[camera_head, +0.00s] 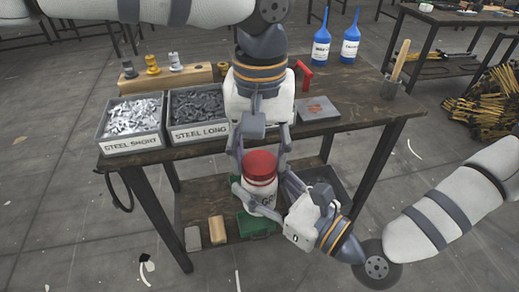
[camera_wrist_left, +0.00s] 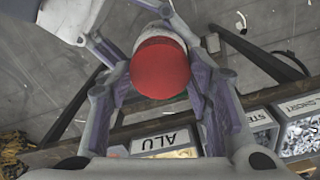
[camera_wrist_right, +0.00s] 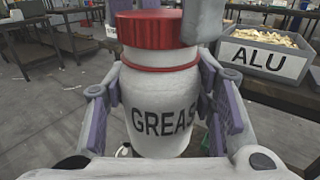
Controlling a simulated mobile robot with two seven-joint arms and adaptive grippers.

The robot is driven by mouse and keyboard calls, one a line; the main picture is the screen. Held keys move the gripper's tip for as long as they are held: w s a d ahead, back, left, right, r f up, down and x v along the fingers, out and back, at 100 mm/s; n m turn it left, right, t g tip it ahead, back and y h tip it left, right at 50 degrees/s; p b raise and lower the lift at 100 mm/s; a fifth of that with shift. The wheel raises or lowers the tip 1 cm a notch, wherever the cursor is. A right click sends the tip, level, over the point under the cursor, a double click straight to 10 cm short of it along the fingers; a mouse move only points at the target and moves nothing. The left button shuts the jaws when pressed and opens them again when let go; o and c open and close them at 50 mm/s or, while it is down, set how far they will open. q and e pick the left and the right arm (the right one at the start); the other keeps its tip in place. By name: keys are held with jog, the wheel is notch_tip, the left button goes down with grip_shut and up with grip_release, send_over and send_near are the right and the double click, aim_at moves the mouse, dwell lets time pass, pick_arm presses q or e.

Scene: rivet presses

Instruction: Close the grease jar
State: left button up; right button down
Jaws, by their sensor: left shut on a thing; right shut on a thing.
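The grease jar (camera_head: 262,190) is a white, upright jar with black lettering, held in the air in front of the table. It also shows in the right wrist view (camera_wrist_right: 160,115). My right gripper (camera_head: 266,198) is shut on its body from the side. The red lid (camera_head: 261,164) is at the jar's mouth, and in the right wrist view (camera_wrist_right: 158,30) it sits above a thin red ring on the neck. My left gripper (camera_wrist_left: 160,78) reaches down from above and is shut on the lid. I cannot tell how tightly the lid is turned.
Behind the jar is a dark workbench (camera_head: 345,110) with a STEEL SHORT bin (camera_head: 132,140), a STEEL LONG bin (camera_head: 200,130) and an ALU bin (camera_wrist_right: 262,60). Two blue bottles (camera_head: 350,45) stand at the back. A lower shelf (camera_head: 195,205) carries small blocks.

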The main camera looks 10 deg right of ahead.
pick_arm(q)
jog(key=shift+f, duration=0.2)
jog(key=m, duration=0.9)
jog(key=shift+m, duration=0.4)
jog(key=o, duration=0.7)
jog(key=shift+r, duration=0.1)
notch_tip(320, 180, up, 4)
jog(key=shift+r, duration=0.15)
jog(key=shift+c, duration=0.2)
